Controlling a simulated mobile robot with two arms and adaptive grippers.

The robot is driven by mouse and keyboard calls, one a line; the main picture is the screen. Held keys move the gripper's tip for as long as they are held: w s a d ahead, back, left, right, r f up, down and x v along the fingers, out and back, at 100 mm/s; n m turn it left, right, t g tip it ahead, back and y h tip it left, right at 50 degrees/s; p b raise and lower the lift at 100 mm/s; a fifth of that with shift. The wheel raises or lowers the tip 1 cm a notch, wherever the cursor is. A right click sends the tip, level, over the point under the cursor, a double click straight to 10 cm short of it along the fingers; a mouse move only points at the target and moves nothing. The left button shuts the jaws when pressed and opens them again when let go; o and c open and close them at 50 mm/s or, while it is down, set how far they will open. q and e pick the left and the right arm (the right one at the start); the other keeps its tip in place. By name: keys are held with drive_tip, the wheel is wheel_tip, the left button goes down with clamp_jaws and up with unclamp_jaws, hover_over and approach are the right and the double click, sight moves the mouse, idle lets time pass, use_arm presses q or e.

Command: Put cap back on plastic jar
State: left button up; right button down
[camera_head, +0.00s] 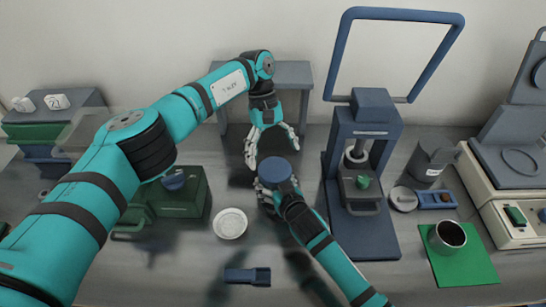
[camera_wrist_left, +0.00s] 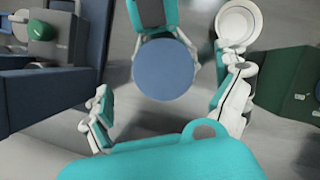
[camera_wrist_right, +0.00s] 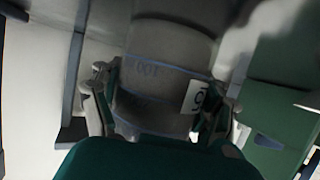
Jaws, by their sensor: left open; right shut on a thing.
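The plastic jar (camera_wrist_right: 160,75), translucent grey with a white number label, fills the middle of the right wrist view. My right gripper (camera_wrist_right: 163,105) is shut around its body. From above, a round blue cap (camera_head: 275,170) shows at the jar's top, and as a blue disc (camera_wrist_left: 165,70) in the left wrist view. It hides the jar's mouth, so I cannot tell how firmly it is seated. My left gripper (camera_head: 272,147) is open, fingers pointing down, just behind and above the cap. In the left wrist view its fingers stand apart on either side of the disc.
A white round dish (camera_head: 230,223) and a small blue holder (camera_head: 247,276) lie in front on the grey table. A green box (camera_head: 180,195) stands left. A blue press-like stand (camera_head: 362,170) is close on the right, with a dark mug (camera_head: 447,236) on a green mat (camera_head: 470,265) beyond.

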idle(0.3)
use_arm(q)
drive_tip(key=n, duration=0.6)
drive_tip(key=shift+r+t+y, duration=0.2)
drive_tip(key=shift+t+y, duration=0.1)
drive_tip(key=n, duration=0.4)
drive_tip(key=shift+r, duration=0.15)
drive_tip(key=n, duration=0.4)
drive_tip(key=shift+r+n+t+y, duration=0.15)
drive_tip(key=shift+n+t+y, duration=0.15)
drive_tip(key=shift+t, duration=0.1)
drive_tip(key=n, duration=0.6)
drive_tip(key=shift+d+r+t, duration=0.1)
drive_tip(key=shift+r+t, duration=0.1)
drive_tip(key=shift+t, duration=0.1)
drive_tip(key=n, duration=0.6)
drive_tip(key=shift+s+r+t+y, duration=0.15)
drive_tip(key=shift+r+t+y, duration=0.05)
drive_tip(key=shift+t+y, duration=0.1)
drive_tip(key=n, duration=0.4)
drive_tip(key=shift+r, duration=0.2)
drive_tip(key=n, duration=0.2)
drive_tip(key=n+t, duration=0.1)
drive_tip(key=n, duration=0.1)
drive_tip(key=shift+s+d+r, duration=0.1)
drive_tip(key=shift+s+r, duration=0.05)
drive_tip(key=n, duration=0.4)
drive_tip(key=shift+s+r+n, duration=0.15)
drive_tip(key=shift+n, duration=0.25)
